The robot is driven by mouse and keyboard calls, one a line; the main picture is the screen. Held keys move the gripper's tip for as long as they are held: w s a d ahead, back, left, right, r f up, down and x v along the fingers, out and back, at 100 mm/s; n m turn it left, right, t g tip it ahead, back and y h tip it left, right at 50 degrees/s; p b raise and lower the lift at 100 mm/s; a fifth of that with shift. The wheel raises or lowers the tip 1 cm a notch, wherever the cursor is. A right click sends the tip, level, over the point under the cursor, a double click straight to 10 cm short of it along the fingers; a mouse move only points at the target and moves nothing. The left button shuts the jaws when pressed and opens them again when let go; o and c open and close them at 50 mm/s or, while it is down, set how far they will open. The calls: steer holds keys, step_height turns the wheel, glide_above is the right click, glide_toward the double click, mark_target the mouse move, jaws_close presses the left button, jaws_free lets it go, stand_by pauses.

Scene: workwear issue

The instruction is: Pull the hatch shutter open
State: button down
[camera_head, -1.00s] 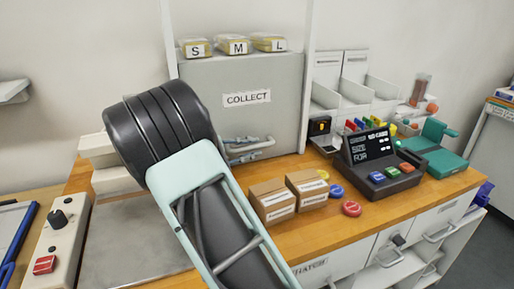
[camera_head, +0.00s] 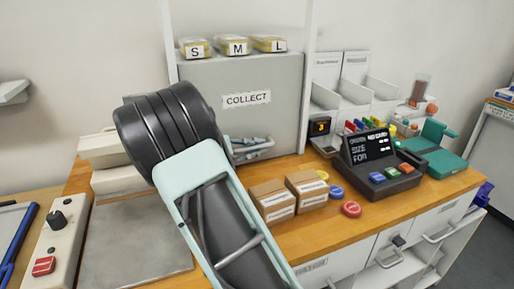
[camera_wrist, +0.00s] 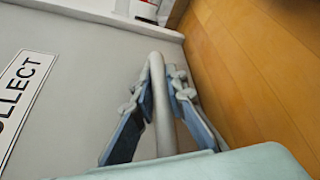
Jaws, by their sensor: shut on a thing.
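The hatch shutter (camera_head: 275,115) is a flat grey panel with a COLLECT label, standing upright at the back of the wooden counter. It fills the left of the wrist view (camera_wrist: 80,70). Its pale bar handle (camera_wrist: 168,125) stands off the panel's lower part. My gripper (camera_wrist: 158,88) is shut on the handle, with one blue-grey finger on each side of the bar. In the head view my gripper (camera_head: 247,146) shows low on the shutter, and my arm hides the panel's lower left.
Two cardboard boxes (camera_head: 272,203) (camera_head: 307,190) and coloured discs (camera_head: 351,209) sit on the counter close to the right of my arm. A dark order terminal (camera_head: 380,165) stands further right. Size bins (camera_head: 235,45) sit above the shutter. A grey mat (camera_head: 135,245) lies at left.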

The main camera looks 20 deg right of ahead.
step_height(320, 180, up, 29)
steer(key=p, duration=1.4)
steer(key=c, duration=2.2)
jaws_free()
steer(key=shift+f, duration=0.1)
steer(key=shift+a, duration=0.15)
steer(key=v, duration=1.2)
steer(key=shift+d, duration=0.2)
